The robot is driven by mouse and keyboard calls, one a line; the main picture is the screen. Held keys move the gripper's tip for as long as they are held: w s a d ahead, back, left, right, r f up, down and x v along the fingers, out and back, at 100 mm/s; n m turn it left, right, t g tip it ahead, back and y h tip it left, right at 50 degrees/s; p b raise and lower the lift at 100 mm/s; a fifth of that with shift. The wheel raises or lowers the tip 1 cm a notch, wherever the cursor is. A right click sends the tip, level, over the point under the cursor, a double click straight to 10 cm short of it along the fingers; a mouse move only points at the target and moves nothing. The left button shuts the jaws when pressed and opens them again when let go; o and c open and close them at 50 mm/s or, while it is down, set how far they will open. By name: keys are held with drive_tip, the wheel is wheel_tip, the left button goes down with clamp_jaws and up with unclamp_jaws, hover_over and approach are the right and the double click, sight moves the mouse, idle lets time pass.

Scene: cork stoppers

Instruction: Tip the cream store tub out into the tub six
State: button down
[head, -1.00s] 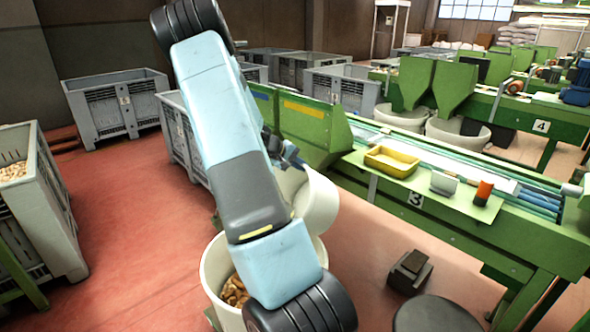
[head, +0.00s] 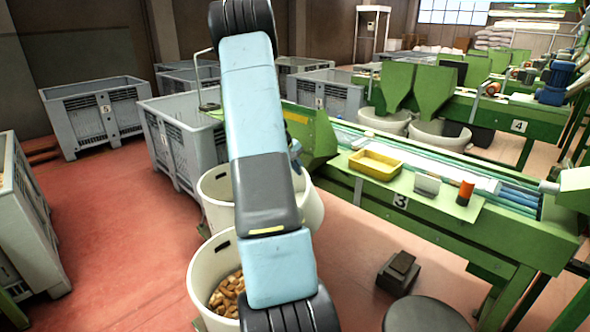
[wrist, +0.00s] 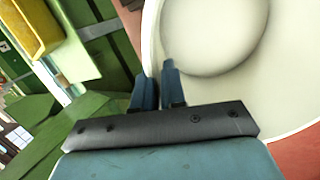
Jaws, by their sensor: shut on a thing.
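My gripper (wrist: 158,88) is shut on the rim of a cream tub (wrist: 286,70), seen at the right of the wrist view. The part of its smooth pale inside that shows is bare, with no corks. In the head view my arm hides most of the gripper and the middle of this tub, whose wall (head: 311,208) shows to the right of the arm. A second cream tub (head: 203,268) stands nearer, at bottom centre, with brown corks (head: 228,296) in it; my arm covers its right side. I can read no number on either tub.
The green bench marked 3 (head: 400,203) stands at right, bearing a yellow tray (head: 375,165) and an orange cylinder (head: 465,192). Grey crates (head: 180,150) stand behind and at left. A dark stool (head: 425,316) stands at front right. Red floor at left is clear.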

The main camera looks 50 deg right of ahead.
sight(304, 179)
drive_tip(key=shift+s+d+f+y, duration=0.15)
drive_tip(key=shift+d+y, duration=0.25)
drive_tip(key=shift+d, duration=0.15)
drive_tip(key=shift+s+d+f+y, duration=0.1)
drive_tip(key=shift+d+y, duration=0.3)
drive_tip(key=shift+d, duration=0.1)
drive_tip(key=f+y, duration=0.1)
drive_tip(key=f, duration=0.2)
drive_tip(key=f+t+y, duration=0.1)
drive_tip(key=shift+s+d+f+y, duration=0.1)
drive_tip(key=shift+d+f+y, duration=0.1)
drive_tip(key=shift+d+y, duration=0.15)
drive_tip(key=shift+d+f+y, duration=0.15)
drive_tip(key=shift+f+y, duration=0.4)
drive_tip(key=shift+f, duration=0.25)
